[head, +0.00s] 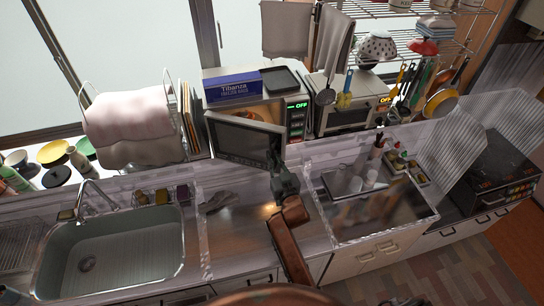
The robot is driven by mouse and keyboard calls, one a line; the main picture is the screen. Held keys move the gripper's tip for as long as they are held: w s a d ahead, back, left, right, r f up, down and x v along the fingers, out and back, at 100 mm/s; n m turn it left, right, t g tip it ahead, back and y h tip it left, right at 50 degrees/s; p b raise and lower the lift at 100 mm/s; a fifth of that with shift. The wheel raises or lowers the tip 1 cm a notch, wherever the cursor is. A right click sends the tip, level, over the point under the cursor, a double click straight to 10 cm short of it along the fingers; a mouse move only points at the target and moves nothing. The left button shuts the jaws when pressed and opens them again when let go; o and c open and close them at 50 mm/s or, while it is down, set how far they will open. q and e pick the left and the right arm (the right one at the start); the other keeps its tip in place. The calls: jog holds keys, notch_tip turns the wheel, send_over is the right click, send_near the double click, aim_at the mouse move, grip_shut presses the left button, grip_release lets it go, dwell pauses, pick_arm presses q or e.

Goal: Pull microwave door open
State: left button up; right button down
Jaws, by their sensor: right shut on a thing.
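The microwave (297,122) stands on the back counter, with a green OFF display on its right side panel. Its door (240,140) is a dark framed panel swung out towards me, hinged at the left. The lit inside shows as a strip above the door's top edge. My right gripper (281,168) is shut at the door's free right edge, low down. Its fingers are small and dark, so the exact grip on the handle is hard to see. My left gripper is not in view.
A blue box (232,85) and a dark tray (281,80) lie on top of the microwave. A toaster oven (345,115) stands to its right and a towel rack (130,125) to its left. The sink (110,250) is at the front left.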

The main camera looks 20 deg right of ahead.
jog(key=shift+d, duration=0.1)
jog(key=c, duration=2.1)
grip_release()
jog(key=shift+s, duration=0.1)
jog(key=shift+o, duration=0.4)
jog(key=s, duration=1.2)
